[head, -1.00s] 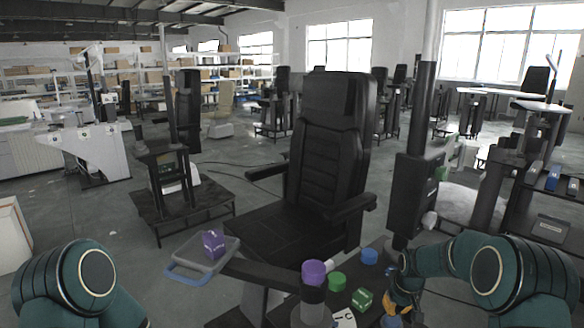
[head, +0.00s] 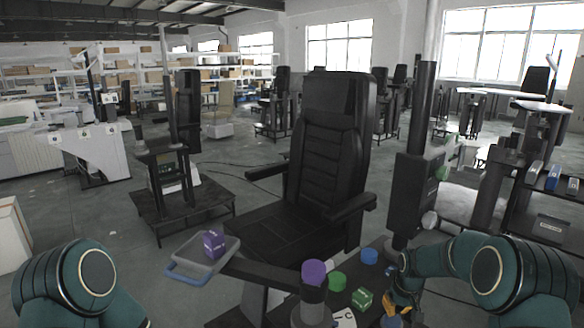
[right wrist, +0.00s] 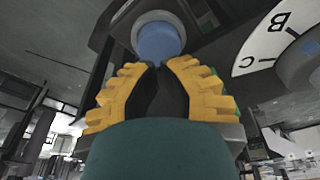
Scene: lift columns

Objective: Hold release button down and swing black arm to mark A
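The black arm (head: 262,276) runs from a post with a purple cap (head: 314,271) towards the grey tray (head: 232,254) at the left. A white dial (head: 346,319) shows partly at the bottom edge. In the right wrist view the dial (right wrist: 270,46) carries the letters B and C; mark A is not in sight. A round blue button (right wrist: 158,41) lies just ahead of my right fingertips; I cannot tell whether they touch it or whether it is pressed. My right gripper (right wrist: 156,65) has yellow fingers, closed together at the tips. It also shows in the head view (head: 400,306). My left gripper is out of view.
A purple block (head: 213,243) sits in the tray. A green cap (head: 337,281), a blue cap (head: 369,256) and a green block (head: 362,298) stand near the post, close to my right gripper. A black chair (head: 330,160) stands behind, with a dark column (head: 416,185) to its right.

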